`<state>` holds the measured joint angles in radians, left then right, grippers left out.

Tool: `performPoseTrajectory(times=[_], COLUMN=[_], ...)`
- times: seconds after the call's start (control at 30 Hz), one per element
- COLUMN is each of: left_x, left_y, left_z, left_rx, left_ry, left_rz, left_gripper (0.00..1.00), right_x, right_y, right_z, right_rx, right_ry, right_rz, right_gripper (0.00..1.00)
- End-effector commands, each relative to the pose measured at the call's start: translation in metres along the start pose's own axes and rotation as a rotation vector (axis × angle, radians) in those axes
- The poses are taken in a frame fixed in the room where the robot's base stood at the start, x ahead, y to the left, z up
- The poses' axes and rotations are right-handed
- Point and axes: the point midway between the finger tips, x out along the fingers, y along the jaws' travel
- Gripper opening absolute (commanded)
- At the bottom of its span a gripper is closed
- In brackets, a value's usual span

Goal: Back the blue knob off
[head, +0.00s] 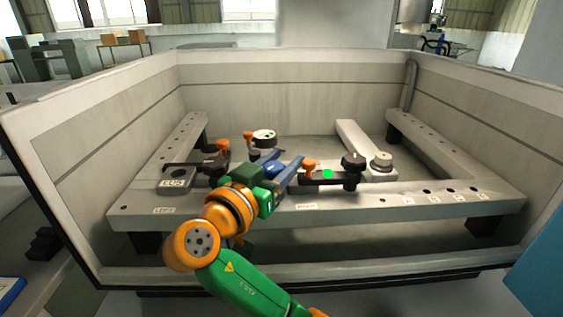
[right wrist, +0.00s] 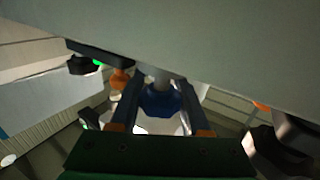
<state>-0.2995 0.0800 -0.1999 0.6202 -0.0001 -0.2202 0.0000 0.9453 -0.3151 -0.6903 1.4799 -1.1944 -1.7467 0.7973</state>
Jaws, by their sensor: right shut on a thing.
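The blue knob (right wrist: 161,103) shows in the right wrist view under the pale frame bar, on a short grey stem. My right gripper (right wrist: 161,92) has one finger on each side of the knob and is shut on it. In the head view, my right gripper (head: 281,163) reaches in over the front bar from below, and the knob is largely hidden between its fingers. My left gripper is in neither view.
The frame's front bar (head: 350,204) crosses the high-walled tank (head: 290,105). Right of my gripper is a dark clamp with a green dot (head: 328,174), an orange knob (head: 309,166) and a black knob (head: 353,160). Another black knob (head: 218,171) stands left. The tank's middle back is open.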

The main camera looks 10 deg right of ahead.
Motion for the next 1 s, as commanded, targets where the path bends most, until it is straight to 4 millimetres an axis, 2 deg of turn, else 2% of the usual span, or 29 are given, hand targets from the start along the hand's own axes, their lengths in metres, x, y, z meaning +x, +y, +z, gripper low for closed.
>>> performPoseTrajectory(times=[0.17,0.2,0.23,0.73,0.87,1.0], left_x=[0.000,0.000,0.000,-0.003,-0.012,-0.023], left_y=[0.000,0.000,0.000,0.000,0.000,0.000], left_z=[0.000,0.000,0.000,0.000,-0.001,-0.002], left_rx=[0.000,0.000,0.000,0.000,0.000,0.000], left_ry=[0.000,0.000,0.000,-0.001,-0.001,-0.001], left_rz=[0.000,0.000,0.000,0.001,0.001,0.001], left_gripper=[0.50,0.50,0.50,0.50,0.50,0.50], right_x=[0.000,0.000,0.000,0.000,0.001,0.000], right_y=[0.000,0.000,0.000,-0.001,-0.003,-0.008], right_z=[-0.001,-0.001,-0.001,-0.001,-0.004,-0.005], right_rx=[0.002,0.002,0.002,0.002,0.001,-0.004], right_ry=[0.003,0.003,0.003,0.001,0.004,0.008], right_rz=[-0.001,-0.001,-0.001,-0.032,-0.159,-0.369], right_gripper=[0.00,0.49,0.58,0.59,0.59,0.59])
